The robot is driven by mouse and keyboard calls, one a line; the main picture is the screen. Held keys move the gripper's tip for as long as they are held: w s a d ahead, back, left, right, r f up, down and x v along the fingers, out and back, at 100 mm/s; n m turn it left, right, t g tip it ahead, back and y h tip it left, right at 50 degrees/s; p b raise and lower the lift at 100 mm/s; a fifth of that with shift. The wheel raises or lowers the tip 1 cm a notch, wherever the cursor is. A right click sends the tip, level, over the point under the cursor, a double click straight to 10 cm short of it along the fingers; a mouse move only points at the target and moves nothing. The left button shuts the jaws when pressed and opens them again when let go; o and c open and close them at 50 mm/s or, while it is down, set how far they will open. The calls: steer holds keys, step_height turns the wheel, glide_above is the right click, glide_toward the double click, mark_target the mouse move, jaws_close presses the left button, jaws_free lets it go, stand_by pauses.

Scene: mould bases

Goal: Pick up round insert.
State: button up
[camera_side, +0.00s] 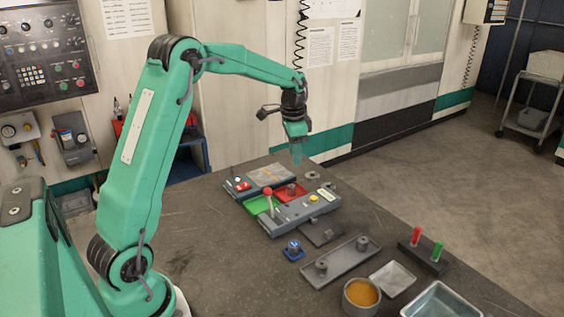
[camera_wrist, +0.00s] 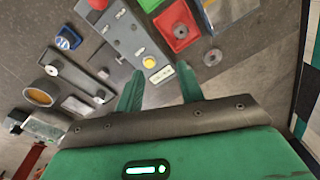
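My gripper (camera_wrist: 159,80) is open and empty, with its two green fingers apart. In the side view my gripper (camera_side: 297,153) hangs above the far part of the table, clear of everything below. Several grey round pieces are in view, and I cannot tell which is the round insert. One round piece (camera_side: 291,189) sits in the red tray (camera_wrist: 165,17) and also shows in the wrist view (camera_wrist: 181,32). A flat grey ring (camera_side: 312,175) lies on the table behind that tray; it also shows in the wrist view (camera_wrist: 212,57). Round posts stand on a grey plate (camera_side: 342,264).
A grey panel (camera_side: 314,208) carries a yellow button and a red-knobbed lever (camera_side: 268,196). A green tray (camera_side: 260,205) is beside it. A blue piece (camera_side: 293,249), an orange-filled bowl (camera_side: 361,295) and red and green pegs (camera_side: 426,245) are nearer the camera. The table's left side is clear.

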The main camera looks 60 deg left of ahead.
steer(key=m+g, duration=0.1)
glide_above(291, 186)
step_height(291, 186, down, 8)
steer(key=shift+w+a+r, duration=0.1)
steer(key=shift+r, duration=0.15)
steer(key=shift+f, duration=0.15)
steer(key=shift+f, duration=1.2)
steer(key=shift+f, duration=0.1)
steer(key=shift+d+f, duration=0.2)
steer(key=shift+f, duration=2.3)
steer(key=shift+c, duration=0.2)
jaws_close()
